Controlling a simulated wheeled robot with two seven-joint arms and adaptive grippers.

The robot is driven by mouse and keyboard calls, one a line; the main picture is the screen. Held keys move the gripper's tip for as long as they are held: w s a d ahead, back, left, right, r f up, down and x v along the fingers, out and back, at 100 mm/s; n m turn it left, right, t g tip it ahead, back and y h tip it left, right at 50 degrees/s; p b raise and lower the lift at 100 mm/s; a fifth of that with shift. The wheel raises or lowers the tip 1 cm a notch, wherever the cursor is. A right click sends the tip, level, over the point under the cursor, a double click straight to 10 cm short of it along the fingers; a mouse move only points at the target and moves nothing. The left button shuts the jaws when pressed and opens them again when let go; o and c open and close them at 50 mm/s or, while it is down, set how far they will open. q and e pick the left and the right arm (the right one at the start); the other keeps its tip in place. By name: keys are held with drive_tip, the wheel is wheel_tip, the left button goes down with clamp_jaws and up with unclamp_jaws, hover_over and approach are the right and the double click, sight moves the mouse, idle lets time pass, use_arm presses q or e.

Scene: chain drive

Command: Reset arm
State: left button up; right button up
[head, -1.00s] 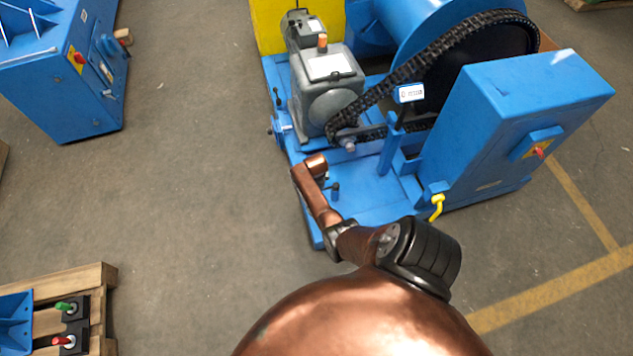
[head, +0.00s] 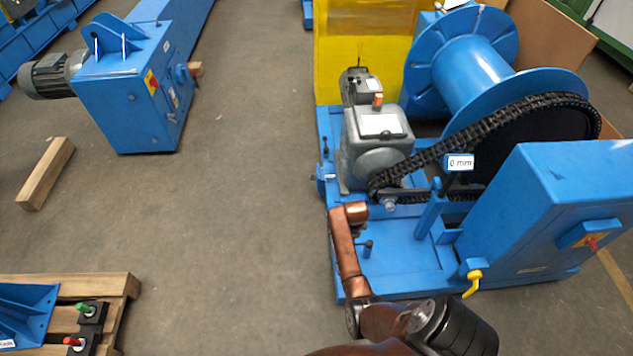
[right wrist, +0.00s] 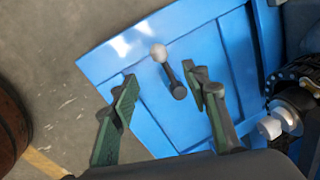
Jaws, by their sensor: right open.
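In the head view the copper-coloured right arm (head: 346,262) comes up from the bottom and reaches over the near left part of the blue chain drive base (head: 400,265). Its gripper fingers cannot be made out there. In the right wrist view my right gripper (right wrist: 160,98) is open, with green-padded fingers apart. A small dark lever with a pale ball knob (right wrist: 158,53) stands on the blue base, seen between and beyond the fingers; whether they touch it cannot be told. A small dark lever (head: 367,247) also shows beside the arm in the head view. My left gripper is not in view.
The grey gearbox motor (head: 375,150), black chain (head: 465,140) and blue drum (head: 475,65) stand behind the arm. A label reads "0 mm" (head: 460,162). A blue cabinet (head: 560,195) is at right. A pallet (head: 125,290) lies front left; the floor between is clear.

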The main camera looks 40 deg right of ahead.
drive_tip(key=s+a+f+n, duration=0.6)
drive_tip(key=s+f+n, duration=0.4)
drive_tip(key=s, duration=0.2)
drive_tip(key=s+a+f+n, duration=0.6)
drive_tip(key=s+f+n, duration=0.4)
drive_tip(key=s, duration=0.2)
drive_tip(key=s+a+f+n+g+y, duration=0.1)
drive_tip(key=s+a+f+n, duration=0.2)
drive_tip(key=s+a+n, duration=0.5)
drive_tip(key=s+a+f+n+g+y, duration=0.15)
drive_tip(key=s+a, duration=0.45)
drive_tip(key=s, duration=0.6)
use_arm(q)
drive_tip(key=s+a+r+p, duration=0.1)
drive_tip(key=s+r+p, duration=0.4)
drive_tip(key=p, duration=0.9)
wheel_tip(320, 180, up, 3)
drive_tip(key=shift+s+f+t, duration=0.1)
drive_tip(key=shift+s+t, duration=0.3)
use_arm(e)
drive_tip(key=s+d+r+t, duration=0.1)
drive_tip(key=s+r, duration=0.4)
drive_tip(key=r, duration=0.1)
drive_tip(key=shift+d+r+t+h, duration=0.35)
drive_tip(key=shift+d+r+h, duration=0.05)
drive_tip(key=shift+h, duration=0.05)
